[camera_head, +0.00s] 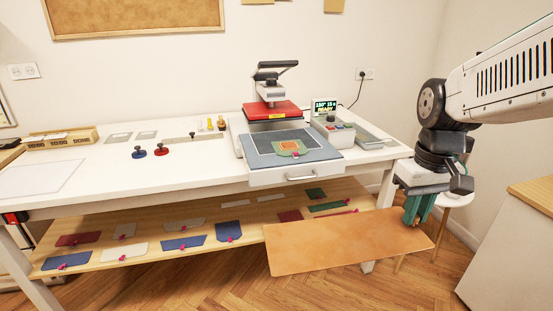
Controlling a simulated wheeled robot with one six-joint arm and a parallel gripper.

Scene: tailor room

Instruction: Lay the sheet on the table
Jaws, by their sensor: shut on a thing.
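A tan-brown rectangular sheet (340,241) hangs in the air in front of the white table (195,172), at the lower right of the picture. My gripper (416,216) is at the right, with green fingers shut on the sheet's right end. The sheet looks nearly flat and apart from the table. It hides part of the lower shelf and a table leg. A heat press (272,108) with a red upper plate stands on the table. Its grey lower plate (263,147) is pulled forward and holds a green patch with an orange centre (289,147).
A control box (333,130) and a grey tray (366,138) stand right of the press. The tabletop's front left middle is clear. Colored pieces lie on the lower shelf (120,248).

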